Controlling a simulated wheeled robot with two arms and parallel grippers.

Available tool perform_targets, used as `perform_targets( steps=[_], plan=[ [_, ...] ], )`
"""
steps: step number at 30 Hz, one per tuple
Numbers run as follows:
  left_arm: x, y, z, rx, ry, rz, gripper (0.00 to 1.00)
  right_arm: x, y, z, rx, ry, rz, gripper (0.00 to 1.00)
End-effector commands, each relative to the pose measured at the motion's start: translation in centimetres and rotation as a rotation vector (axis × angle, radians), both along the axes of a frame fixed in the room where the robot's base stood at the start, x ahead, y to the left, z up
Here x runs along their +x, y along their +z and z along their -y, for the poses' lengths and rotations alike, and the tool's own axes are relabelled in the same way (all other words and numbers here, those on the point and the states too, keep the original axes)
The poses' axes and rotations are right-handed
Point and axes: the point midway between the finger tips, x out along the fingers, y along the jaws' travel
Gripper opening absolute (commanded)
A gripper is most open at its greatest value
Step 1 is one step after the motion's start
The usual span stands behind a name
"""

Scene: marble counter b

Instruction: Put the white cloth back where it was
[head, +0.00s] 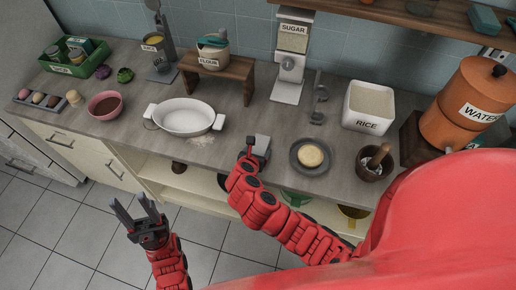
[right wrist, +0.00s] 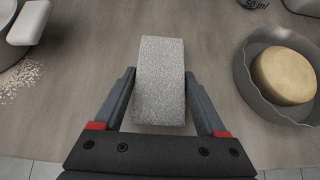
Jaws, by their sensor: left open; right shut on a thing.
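The white cloth (right wrist: 160,82) is a folded, pale grey-white, speckled block in the right wrist view. It also shows small in the head view (head: 262,145). My right gripper (head: 254,151) is shut on it, with one finger along each side. The cloth is over the front part of the counter, between the white oval dish and the grey plate. I cannot tell whether it touches the counter. My left gripper (head: 132,202) is open and empty, in front of the counter over the floor.
White powder (right wrist: 18,80) lies on the counter below the white oval dish (head: 184,117). A grey plate (head: 296,163) with a round, pale yellow piece is close right of the cloth. A mortar (head: 367,172) stands further right. Bare counter (head: 240,120) lies behind the cloth.

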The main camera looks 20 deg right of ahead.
Motion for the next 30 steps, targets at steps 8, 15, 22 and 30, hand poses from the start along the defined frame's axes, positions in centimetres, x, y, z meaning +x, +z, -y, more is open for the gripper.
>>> perform_targets(
  steps=[8, 15, 22, 30],
  plan=[
    [0.0, -0.1, 0.0, 0.0, 0.0, 0.0, 0.5, 0.0, -0.1, 0.0, 0.0, -0.001, 0.001, 0.81],
    [0.0, -0.1, 0.0, 0.0, 0.0, 0.0, 0.5, 0.0, -0.1, 0.0, 0.0, -0.001, 0.001, 1.0],
    [0.0, -0.3, 0.0, 0.0, 0.0, 0.0, 0.5, -0.3, 0.3, -0.3, 0.001, 0.001, 0.003, 1.0],
    [0.0, -1.9, 0.0, 0.0, 0.0, 0.0, 0.5, -2.8, 2.5, -2.2, 0.002, 0.005, 0.006, 1.0]
  ],
)
